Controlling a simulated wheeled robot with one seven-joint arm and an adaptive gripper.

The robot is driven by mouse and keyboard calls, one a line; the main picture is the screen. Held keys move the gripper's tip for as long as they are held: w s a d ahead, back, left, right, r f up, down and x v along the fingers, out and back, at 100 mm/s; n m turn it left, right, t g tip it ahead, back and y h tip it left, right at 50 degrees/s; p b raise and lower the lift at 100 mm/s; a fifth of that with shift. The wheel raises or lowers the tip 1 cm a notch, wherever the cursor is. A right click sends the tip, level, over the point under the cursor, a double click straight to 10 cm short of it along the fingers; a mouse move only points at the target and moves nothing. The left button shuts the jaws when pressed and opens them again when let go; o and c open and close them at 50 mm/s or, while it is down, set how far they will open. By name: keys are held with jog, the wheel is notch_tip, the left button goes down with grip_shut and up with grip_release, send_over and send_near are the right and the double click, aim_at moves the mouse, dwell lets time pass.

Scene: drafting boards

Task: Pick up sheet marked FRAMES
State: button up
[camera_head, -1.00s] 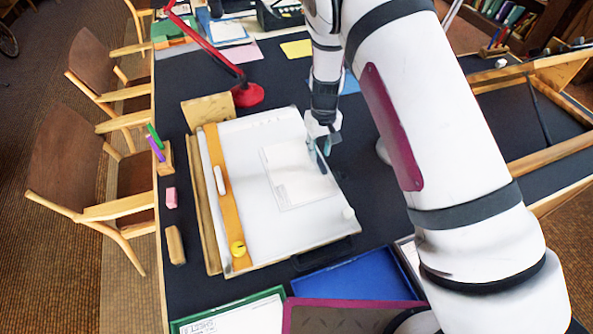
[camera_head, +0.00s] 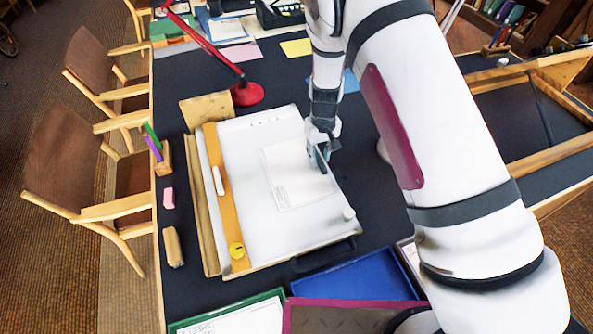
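A white sheet (camera_head: 292,180) lies flat on the white drafting board (camera_head: 240,160), with small print near its lower left corner that is too small to read. My gripper (camera_head: 322,165) hangs over the sheet's upper right edge, with its fingers pointing down. Whether the fingers touch the sheet, and how far apart they are, I cannot tell. Another sheet with large lettering (camera_head: 205,329) lies in the green-rimmed tray (camera_head: 262,296) at the bottom; its word is not clearly legible.
A yellow straightedge (camera_head: 222,190) runs along the board's left side. A blue tray (camera_head: 350,280) and a maroon-rimmed tray (camera_head: 345,302) lie in front. A red lamp base (camera_head: 248,94) stands behind. An eraser (camera_head: 169,198) and a wooden block (camera_head: 173,247) are at left.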

jog(key=shift+f, duration=0.3)
jog(key=shift+r, duration=0.1)
jog(key=shift+c, duration=0.5)
grip_shut()
jog(key=shift+r, duration=0.7)
jog(key=shift+s+a+r+p, duration=0.15)
jog(key=shift+r+p, duration=0.15)
jog(key=shift+r, duration=0.65)
jog(key=shift+a+r+p, duration=0.15)
jog(key=shift+r+p, duration=0.1)
jog(key=shift+r, duration=0.75)
jog(key=shift+s+a+r+p, duration=0.15)
jog(key=shift+r+p, duration=0.15)
jog(key=shift+r, duration=0.65)
jog(key=shift+w, duration=0.1)
